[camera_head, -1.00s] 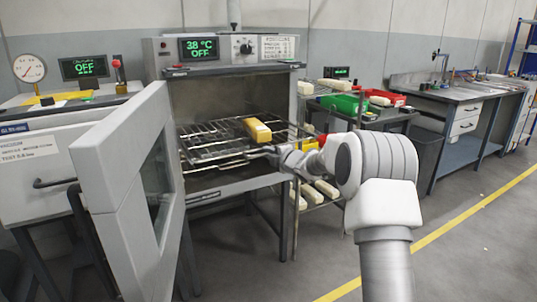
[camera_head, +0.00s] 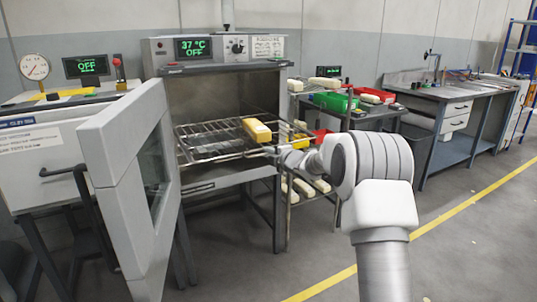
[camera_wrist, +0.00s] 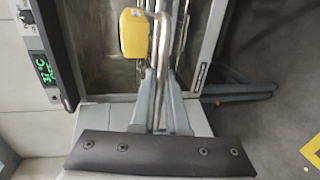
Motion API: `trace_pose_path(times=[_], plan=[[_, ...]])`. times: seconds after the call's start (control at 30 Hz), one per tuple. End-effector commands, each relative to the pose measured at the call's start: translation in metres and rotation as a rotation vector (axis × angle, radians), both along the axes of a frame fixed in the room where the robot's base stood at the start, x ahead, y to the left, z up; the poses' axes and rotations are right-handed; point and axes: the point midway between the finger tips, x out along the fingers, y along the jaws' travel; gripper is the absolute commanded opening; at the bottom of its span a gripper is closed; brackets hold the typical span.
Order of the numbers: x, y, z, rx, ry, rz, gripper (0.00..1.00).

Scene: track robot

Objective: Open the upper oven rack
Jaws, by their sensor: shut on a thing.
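The upper oven rack (camera_head: 205,150), a wire shelf, sticks out of the open oven (camera_head: 222,88) toward the front. A yellow block (camera_head: 257,130) lies on it near its right side. My gripper (camera_head: 270,150) is at the rack's front right part and is shut on the rack. In the wrist view the fingers of my gripper (camera_wrist: 160,118) close around the rack's bars (camera_wrist: 160,55), with the yellow block (camera_wrist: 134,33) just beyond. The exact finger contact is partly hidden.
The oven door (camera_head: 130,180) stands open at the left. A shelf cart (camera_head: 308,187) with pale blocks and green and red bins stands right of the oven. A workbench (camera_head: 450,100) is at the back right. The floor at the front right is clear.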

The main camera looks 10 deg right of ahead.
Motion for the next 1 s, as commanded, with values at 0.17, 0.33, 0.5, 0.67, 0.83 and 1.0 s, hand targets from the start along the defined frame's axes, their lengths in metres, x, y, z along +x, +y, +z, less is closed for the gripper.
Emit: trace_pose_path(times=[0.17,0.33,0.5,0.67,0.83,1.0], plan=[[0.0000,-0.0002,0.0003,0.000,0.000,0.000,0.00],[0.0000,-0.0002,0.0003,0.000,0.000,0.000,0.00],[0.0000,-0.0002,0.0003,0.000,-0.001,0.000,0.00],[0.0000,-0.0002,0.0003,-0.001,-0.001,0.000,0.34],[0.0001,-0.0001,0.0003,0.000,-0.001,0.000,0.41],[-0.0004,-0.0002,0.0004,0.000,0.000,0.000,0.41]])
